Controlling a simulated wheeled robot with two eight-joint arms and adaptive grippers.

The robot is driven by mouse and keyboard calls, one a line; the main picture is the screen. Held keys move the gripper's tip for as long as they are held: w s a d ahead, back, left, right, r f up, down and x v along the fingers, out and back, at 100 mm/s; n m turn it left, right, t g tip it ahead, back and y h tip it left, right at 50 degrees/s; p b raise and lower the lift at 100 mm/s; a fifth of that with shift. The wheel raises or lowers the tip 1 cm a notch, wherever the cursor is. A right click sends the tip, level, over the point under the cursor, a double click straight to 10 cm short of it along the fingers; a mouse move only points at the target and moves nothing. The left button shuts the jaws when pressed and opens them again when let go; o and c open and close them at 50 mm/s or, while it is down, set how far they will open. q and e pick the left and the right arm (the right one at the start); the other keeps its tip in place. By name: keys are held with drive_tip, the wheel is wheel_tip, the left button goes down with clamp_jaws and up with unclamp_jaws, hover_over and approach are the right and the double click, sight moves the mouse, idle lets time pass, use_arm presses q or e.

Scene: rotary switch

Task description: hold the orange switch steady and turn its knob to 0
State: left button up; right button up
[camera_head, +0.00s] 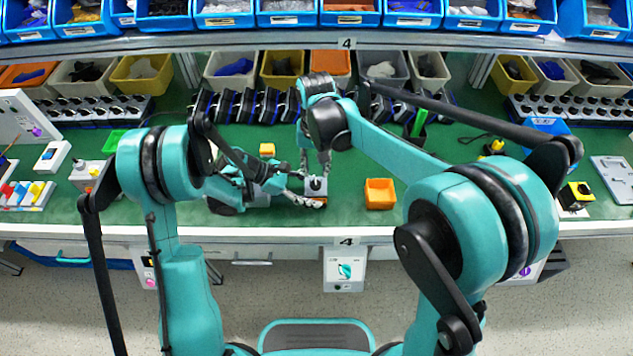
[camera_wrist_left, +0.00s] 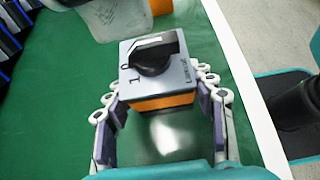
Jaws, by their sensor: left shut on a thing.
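The orange switch (camera_head: 316,187) stands on the green bench top near its front edge. In the left wrist view the switch (camera_wrist_left: 160,102) has an orange body, a grey top face with "0" and "1" marks, and a black knob (camera_wrist_left: 155,55). The knob's handle lies slantwise across the face; which mark it points to is unclear. My left gripper (camera_head: 306,190) is shut on the switch's body, one finger on each side, also in the left wrist view (camera_wrist_left: 160,96). My right gripper (camera_head: 325,160) points down just above the switch; its finger opening is too small to judge.
A small orange bin (camera_head: 380,193) stands right of the switch, and a yellow block (camera_head: 267,150) lies behind to the left. A row of black and blue holders (camera_head: 245,106) is farther back.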

idle(0.3)
use_arm(q)
drive_tip(key=o, duration=1.3)
drive_tip(key=shift+c, duration=0.2)
